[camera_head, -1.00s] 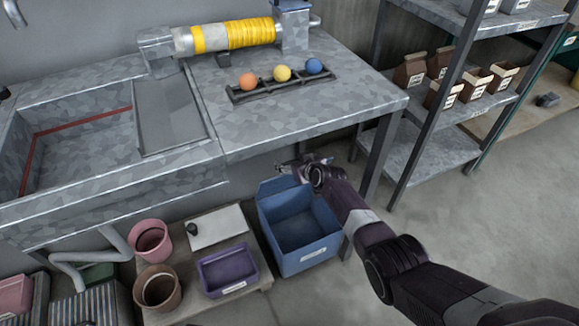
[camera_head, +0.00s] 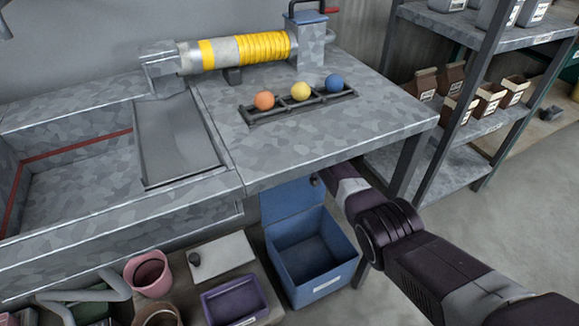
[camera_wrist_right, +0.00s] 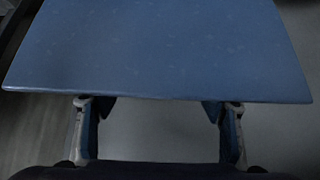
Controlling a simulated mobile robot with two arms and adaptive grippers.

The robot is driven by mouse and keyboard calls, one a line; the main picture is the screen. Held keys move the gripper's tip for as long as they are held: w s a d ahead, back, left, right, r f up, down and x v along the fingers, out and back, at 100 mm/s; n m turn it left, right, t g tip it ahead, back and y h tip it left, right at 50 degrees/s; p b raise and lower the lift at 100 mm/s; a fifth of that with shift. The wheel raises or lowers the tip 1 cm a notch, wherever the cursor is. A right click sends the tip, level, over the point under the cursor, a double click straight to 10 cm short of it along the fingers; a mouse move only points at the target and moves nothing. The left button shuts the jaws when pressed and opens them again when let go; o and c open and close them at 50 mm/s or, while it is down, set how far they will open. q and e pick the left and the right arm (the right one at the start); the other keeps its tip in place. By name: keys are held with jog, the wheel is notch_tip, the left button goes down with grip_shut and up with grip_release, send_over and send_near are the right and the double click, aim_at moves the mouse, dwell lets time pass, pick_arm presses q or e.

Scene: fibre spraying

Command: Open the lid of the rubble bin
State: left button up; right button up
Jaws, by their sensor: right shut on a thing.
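The blue rubble bin (camera_head: 325,283) stands on the floor under the front edge of the grey workbench. It is open at the top, and its inside shows dark blue with nothing visible in it. Its lid (camera_head: 290,201) stands up at the back. My right arm reaches in from the right, and its gripper is hidden under the bench edge in the head view. In the right wrist view the lid (camera_wrist_right: 155,50) fills the upper part as a flat blue panel. My right gripper (camera_wrist_right: 157,104) is at the panel's near edge, with a finger on each side, shut on the lid.
The workbench (camera_head: 300,150) overhangs the bin and carries a rack of coloured balls (camera_head: 300,104). A bench leg (camera_head: 410,165) and a metal shelf (camera_head: 455,165) stand to the right. A purple tray (camera_head: 235,303) and a pink pot (camera_head: 150,273) sit left of the bin. Floor at right is clear.

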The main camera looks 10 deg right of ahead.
jog(key=shift+w+d+f, duration=0.15)
jog(key=shift+w+f, duration=0.05)
jog(key=shift+w, duration=0.4)
jog(key=shift+c, duration=0.3)
pick_arm(q)
jog(key=shift+w+a+r+b, duration=0.2)
jog(key=shift+r+b, duration=0.1)
jog(key=shift+r, duration=0.3)
pick_arm(e)
jog(key=shift+w, duration=0.1)
jog(key=shift+c, duration=0.2)
jog(key=o, duration=1.5)
jog(key=shift+w, duration=0.1)
jog(key=shift+a, duration=0.2)
jog(key=shift+s+r, duration=0.1)
jog(key=shift+s, duration=0.1)
